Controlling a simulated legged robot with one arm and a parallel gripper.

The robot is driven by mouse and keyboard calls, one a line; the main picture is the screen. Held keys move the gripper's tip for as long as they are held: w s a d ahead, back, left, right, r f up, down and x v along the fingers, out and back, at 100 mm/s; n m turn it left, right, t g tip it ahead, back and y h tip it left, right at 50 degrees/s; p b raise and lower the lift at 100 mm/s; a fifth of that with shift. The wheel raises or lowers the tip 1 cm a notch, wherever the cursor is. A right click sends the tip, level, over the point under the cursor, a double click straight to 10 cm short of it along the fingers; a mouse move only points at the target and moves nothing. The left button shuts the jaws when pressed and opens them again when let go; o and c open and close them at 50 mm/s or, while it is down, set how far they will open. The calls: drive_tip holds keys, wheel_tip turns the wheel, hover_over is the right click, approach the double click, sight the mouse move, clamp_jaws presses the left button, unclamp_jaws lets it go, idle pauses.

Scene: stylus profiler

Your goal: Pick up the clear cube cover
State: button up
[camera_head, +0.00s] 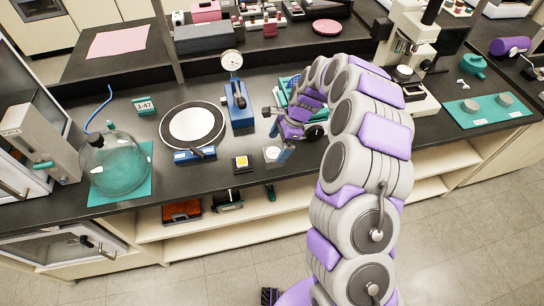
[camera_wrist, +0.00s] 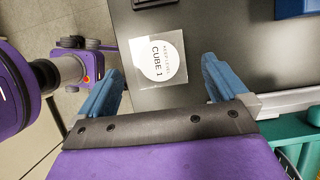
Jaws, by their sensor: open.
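The clear cube cover (camera_wrist: 172,88) looks like a transparent square with a white round label reading "CUBE 1" in the wrist view. It sits on the black bench top near the front edge, and in the head view the clear cover (camera_head: 272,154) is right of a small yellow-topped block. My gripper (camera_wrist: 162,70) is open, with its blue fingers on either side of the cover in the picture. No contact is visible, and I cannot tell the height gap. In the head view my gripper (camera_head: 279,140) is over the bench beside the cover, partly hidden by my arm.
The yellow-topped block (camera_head: 242,163) is close on the left. A blue dial-gauge stand (camera_head: 239,106) and a round plate (camera_head: 193,126) stand farther left. A teal rack (camera_head: 287,86) is behind my gripper.

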sight(273, 152)
drive_tip(key=shift+d+f, duration=0.1)
drive_tip(key=shift+f, duration=0.2)
drive_tip(key=b+x, duration=0.1)
drive_tip(key=x, duration=0.3)
drive_tip(key=shift+f, duration=0.15)
drive_tip(key=shift+a+f, duration=0.15)
drive_tip(key=shift+a, duration=0.25)
drive_tip(key=shift+d, duration=0.25)
drive_tip(key=c, duration=0.6)
drive_tip(key=shift+a, duration=0.1)
drive_tip(key=c, duration=0.4)
drive_tip(key=shift+r, duration=0.2)
drive_tip(key=shift+r, duration=0.65)
wheel_tip(273, 152, up, 2)
drive_tip(key=shift+s+r+p, duration=0.1)
drive_tip(key=shift+p, duration=0.35)
drive_tip(key=s+d+p, duration=0.1)
drive_tip(key=s+d, duration=0.2)
drive_tip(key=s, duration=0.4)
drive_tip(key=s+d+r, duration=0.1)
drive_tip(key=s+d, duration=0.2)
drive_tip(key=s, duration=0.4)
drive_tip(key=shift+s+d+p, duration=0.2)
drive_tip(key=shift+s+p, duration=0.1)
drive_tip(key=shift+p, duration=0.05)
